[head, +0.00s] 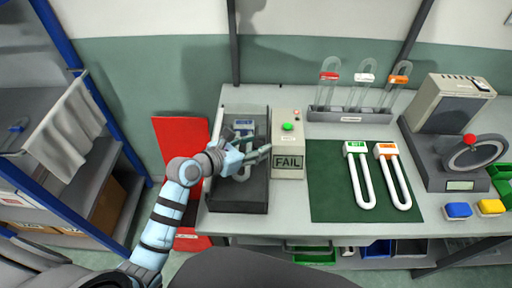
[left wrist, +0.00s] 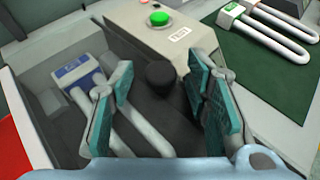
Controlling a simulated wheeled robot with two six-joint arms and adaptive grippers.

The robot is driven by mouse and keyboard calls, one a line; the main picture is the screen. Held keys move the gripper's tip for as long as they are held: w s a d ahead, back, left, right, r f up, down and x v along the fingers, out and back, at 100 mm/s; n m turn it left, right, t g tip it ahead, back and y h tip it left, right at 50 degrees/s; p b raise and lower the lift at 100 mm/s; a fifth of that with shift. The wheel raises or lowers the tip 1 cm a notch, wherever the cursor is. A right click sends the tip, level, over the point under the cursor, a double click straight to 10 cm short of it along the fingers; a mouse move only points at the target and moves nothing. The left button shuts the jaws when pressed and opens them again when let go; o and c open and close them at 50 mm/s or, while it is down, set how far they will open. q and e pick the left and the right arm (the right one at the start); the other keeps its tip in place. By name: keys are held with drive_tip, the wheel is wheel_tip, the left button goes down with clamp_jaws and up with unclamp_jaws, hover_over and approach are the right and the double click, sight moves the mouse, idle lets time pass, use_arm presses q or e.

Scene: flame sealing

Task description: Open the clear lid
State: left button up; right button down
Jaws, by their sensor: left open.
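The clear lid (head: 243,109) is a see-through cover over a dark box on the left part of the table. It looks closed, though its edges are hard to make out. A round black knob (left wrist: 161,76) shows in the left wrist view, apparently on the lid. My left gripper (head: 256,158) is over the box, its fingers pointing right in the head view. In the left wrist view the fingers (left wrist: 157,82) are open, one on each side of the knob; I cannot tell whether they touch it. A U-shaped tube with a blue label (left wrist: 78,74) lies under the clear cover.
A beige control unit (head: 286,128) with a green button and a FAIL display stands right beside the box. A green mat (head: 328,200) with two white U-tubes lies further right. Behind it is a tube rack (head: 350,116); a sealing machine (head: 437,155) stands at the right.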

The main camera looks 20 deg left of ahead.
use_arm(q)
drive_tip(key=shift+w+d+f, duration=0.15)
drive_tip(key=shift+w, duration=0.15)
drive_tip(key=shift+s, duration=0.25)
clamp_jaws()
drive_tip(key=shift+r, duration=0.25)
